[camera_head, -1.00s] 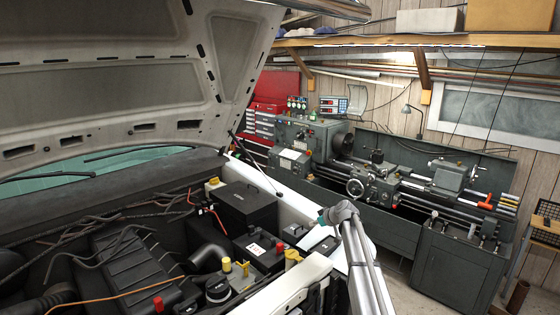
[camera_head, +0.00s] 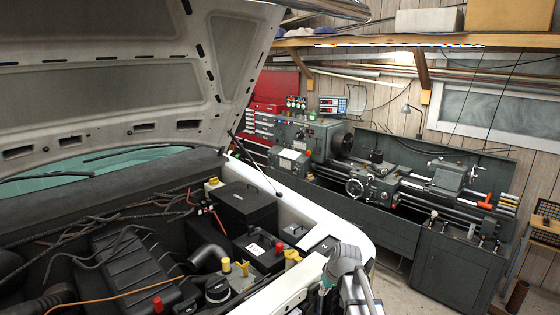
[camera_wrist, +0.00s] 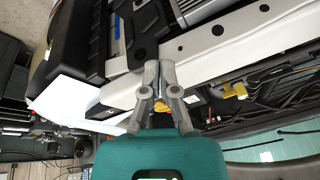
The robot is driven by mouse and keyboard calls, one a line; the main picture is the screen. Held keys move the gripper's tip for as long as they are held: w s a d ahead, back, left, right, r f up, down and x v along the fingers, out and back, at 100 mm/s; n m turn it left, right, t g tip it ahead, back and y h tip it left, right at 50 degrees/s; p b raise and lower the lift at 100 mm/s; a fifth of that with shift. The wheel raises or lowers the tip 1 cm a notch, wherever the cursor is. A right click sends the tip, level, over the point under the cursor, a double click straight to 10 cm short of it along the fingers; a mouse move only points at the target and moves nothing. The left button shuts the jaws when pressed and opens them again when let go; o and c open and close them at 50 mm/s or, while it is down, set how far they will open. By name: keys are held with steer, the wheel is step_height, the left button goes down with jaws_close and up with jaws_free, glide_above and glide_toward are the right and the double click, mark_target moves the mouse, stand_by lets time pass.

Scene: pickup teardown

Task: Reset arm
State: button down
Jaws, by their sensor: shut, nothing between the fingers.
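My arm (camera_head: 345,262) is at the bottom centre of the head view, over the front corner of the pickup. The fingers of my gripper (camera_wrist: 160,68) are shut with nothing between them in the wrist view. The teal gripper body fills the bottom of that view. In the head view the fingertips cannot be made out. The pickup's light front edge (camera_wrist: 225,55) lies beyond the fingers, with a gap that I cannot judge.
The open hood (camera_head: 110,75) rises at the upper left. The engine bay holds a black box (camera_head: 247,205), hoses and coloured caps. A lathe (camera_head: 400,190) stands behind, with a red tool cabinet (camera_head: 270,105) beside it. Bare floor shows at the lower right.

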steer(key=s+d+f+m+g+h, duration=0.1)
steer(key=s+d+m+g+h, duration=0.15)
steer(key=s, duration=1.15)
steer(key=s+f+b, duration=0.3)
steer(key=f+b, duration=1.8)
steer(key=shift+d+f+m+b, duration=0.25)
steer(key=shift+f+m+b, duration=0.1)
steer(key=shift+m, duration=0.1)
